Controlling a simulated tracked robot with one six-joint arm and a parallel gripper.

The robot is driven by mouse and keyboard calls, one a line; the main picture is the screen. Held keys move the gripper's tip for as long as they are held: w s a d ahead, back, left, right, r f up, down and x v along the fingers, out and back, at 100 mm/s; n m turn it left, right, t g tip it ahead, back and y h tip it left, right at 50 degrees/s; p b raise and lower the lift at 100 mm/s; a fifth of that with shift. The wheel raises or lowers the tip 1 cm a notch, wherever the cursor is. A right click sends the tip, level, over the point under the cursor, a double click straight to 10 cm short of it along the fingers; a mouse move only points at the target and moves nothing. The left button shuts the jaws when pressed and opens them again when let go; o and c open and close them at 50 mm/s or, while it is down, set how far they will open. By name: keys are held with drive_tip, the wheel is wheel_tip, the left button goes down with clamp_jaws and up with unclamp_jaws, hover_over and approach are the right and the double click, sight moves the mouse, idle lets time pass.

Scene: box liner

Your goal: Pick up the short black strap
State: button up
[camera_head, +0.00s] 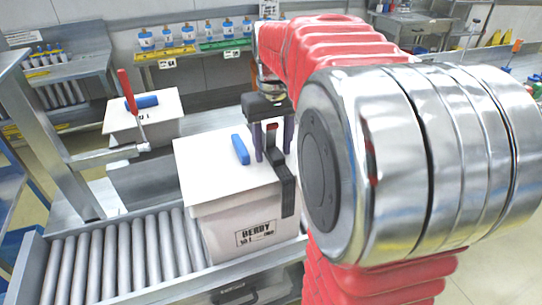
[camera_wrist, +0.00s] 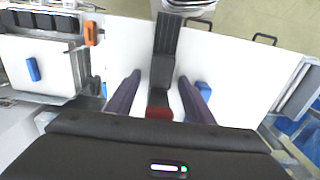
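The short black strap (camera_head: 285,185) lies over the white lid of a box and hangs down its front side. It also shows in the wrist view (camera_wrist: 164,70), with a red end near my gripper. My gripper (camera_head: 273,155) is over the lid with its fingers pointing down. In the wrist view, its two dark purple fingers (camera_wrist: 158,92) are spread apart, one on each side of the strap, with gaps between. The head view does not clearly show whether the fingertips touch the lid.
The white box (camera_head: 218,222) stands on a roller conveyor (camera_head: 110,255). A blue block (camera_head: 240,149) lies on its lid, close to one finger. A second white box (camera_head: 165,118) with a blue block (camera_head: 143,101) stands behind. A metal post with a red-handled lever (camera_head: 128,92) is at the left.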

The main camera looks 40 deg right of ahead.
drive_tip(key=shift+s+f, duration=0.15)
drive_tip(key=shift+f, duration=0.35)
drive_tip(key=c, duration=1)
drive_tip(key=shift+c, duration=0.2)
drive_tip(key=shift+r, duration=0.1)
wheel_tip(320, 180, up, 17)
clamp_jaws()
drive_tip(key=shift+r, duration=0.65)
